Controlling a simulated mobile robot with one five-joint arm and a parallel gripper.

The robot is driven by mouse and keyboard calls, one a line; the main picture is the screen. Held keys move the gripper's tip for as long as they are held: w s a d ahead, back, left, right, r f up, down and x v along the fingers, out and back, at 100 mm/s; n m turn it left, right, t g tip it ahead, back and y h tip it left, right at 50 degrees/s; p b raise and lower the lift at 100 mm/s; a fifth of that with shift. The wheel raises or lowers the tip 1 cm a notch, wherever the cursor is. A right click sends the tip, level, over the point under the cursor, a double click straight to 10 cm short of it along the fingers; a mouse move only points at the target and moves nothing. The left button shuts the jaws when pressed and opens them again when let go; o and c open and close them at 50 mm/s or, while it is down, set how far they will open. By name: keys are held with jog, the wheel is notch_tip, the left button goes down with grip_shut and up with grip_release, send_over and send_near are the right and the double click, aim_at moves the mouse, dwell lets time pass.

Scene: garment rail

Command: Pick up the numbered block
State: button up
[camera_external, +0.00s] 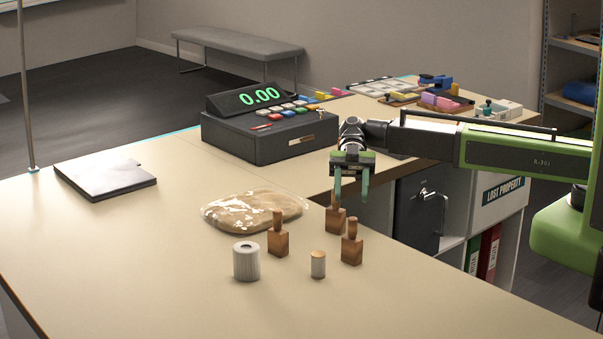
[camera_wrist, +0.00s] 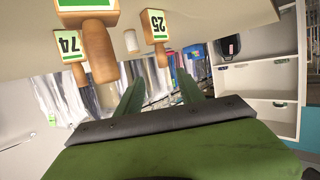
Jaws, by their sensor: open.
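Three wooden blocks with upright knob handles stand on the counter in the external view: a left one (camera_external: 278,243), a back one (camera_external: 336,220) and a right one (camera_external: 351,251). In the wrist view, one block face reads 74 (camera_wrist: 69,43) and another reads 25 (camera_wrist: 153,24). A third, nearer block (camera_wrist: 88,12) is cut off at the top edge, its number not readable. My gripper (camera_external: 351,190) is open and empty, its fingers pointing down close to the back block. Its fingers (camera_wrist: 158,91) also show apart in the wrist view.
A ribbed grey cylinder (camera_external: 246,263) and a small lidded pot (camera_external: 318,265) stand near the blocks. A shiny clear bag (camera_external: 250,211) lies behind them. A cash register (camera_external: 262,130) is farther back, and a flat grey case (camera_external: 105,178) lies left. The front counter is clear.

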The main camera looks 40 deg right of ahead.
aim_at(353, 227)
jog(key=b+x, duration=0.2)
jog(key=x, duration=0.6)
jog(key=shift+f, duration=0.1)
jog(key=x, duration=0.1)
jog(key=b+x, duration=0.1)
jog(key=x, duration=0.3)
jog(key=shift+s+d+f+b, duration=0.2)
jog(key=shift+d+f+b, duration=0.1)
jog(key=shift+b, duration=0.1)
jog(key=shift+s+a, duration=0.1)
jog(key=shift+a, duration=0.1)
jog(key=shift+r, duration=0.1)
grip_shut()
